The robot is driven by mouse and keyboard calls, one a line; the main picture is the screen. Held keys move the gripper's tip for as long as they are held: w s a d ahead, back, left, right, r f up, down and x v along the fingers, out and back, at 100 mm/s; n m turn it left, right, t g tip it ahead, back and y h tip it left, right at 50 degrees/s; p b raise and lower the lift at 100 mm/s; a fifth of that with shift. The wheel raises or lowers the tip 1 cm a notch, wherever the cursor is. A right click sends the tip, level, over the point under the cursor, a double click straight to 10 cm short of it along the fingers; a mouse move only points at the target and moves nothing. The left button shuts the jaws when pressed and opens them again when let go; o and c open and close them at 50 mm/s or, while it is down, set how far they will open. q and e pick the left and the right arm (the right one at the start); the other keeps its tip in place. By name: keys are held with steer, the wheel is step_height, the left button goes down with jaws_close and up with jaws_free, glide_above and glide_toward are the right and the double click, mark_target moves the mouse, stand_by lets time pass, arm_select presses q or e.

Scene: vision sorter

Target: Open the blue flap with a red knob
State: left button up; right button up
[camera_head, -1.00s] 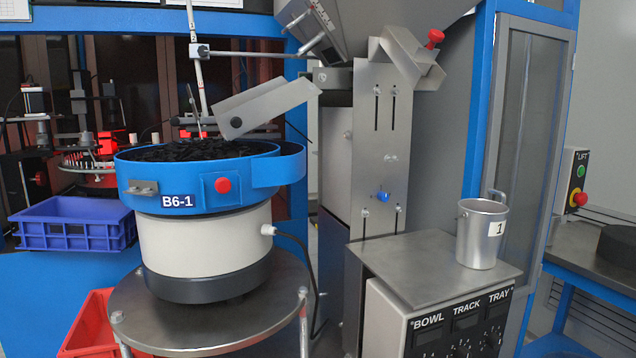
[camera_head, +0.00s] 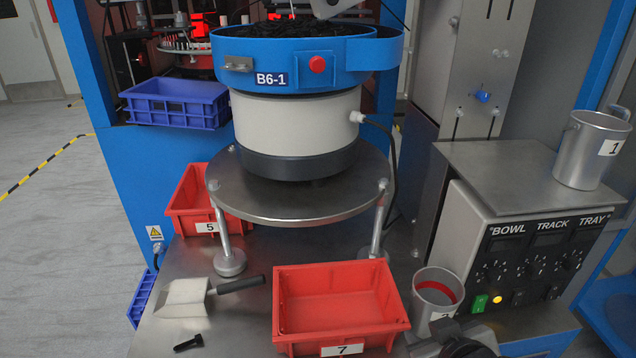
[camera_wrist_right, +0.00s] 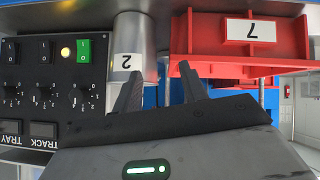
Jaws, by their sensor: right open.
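The blue flap (camera_head: 298,71) is a small square panel on the front wall of the blue bowl (camera_head: 226,49) labelled B6-1. Its red knob (camera_head: 317,64) sticks out of the panel, and the flap looks shut, flush with the bowl wall. My right gripper shows in part at the bottom edge of the head view, low and in front of the bowl, well apart from the flap. In the right wrist view the right gripper (camera_wrist_right: 159,86) is open and empty, its two fingers spread. My left gripper is not in view.
The bowl stands on a round metal table (camera_head: 245,205). Red bin 7 (camera_head: 344,350), a metal cup 2 (camera_head: 425,303), a scoop (camera_head: 183,298) and a black bolt (camera_head: 188,343) are below it. A control box (camera_head: 470,232) with another cup (camera_head: 582,150) stands at right.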

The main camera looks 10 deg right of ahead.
steer(key=w+r+t, duration=0.3)
steer(key=w+r, duration=0.3)
steer(key=n+g+y, duration=0.7)
steer(key=n+y, duration=0.8)
steer(key=n, duration=1.6)
glide_toward(322, 65)
steer(key=p+x, duration=0.2)
steer(key=x, duration=0.8)
steer(key=shift+w+a+p, duration=0.15)
steer(key=shift+a+p, duration=0.2)
steer(key=shift+p, duration=0.05)
steer(key=shift+f, duration=0.1)
jaws_close()
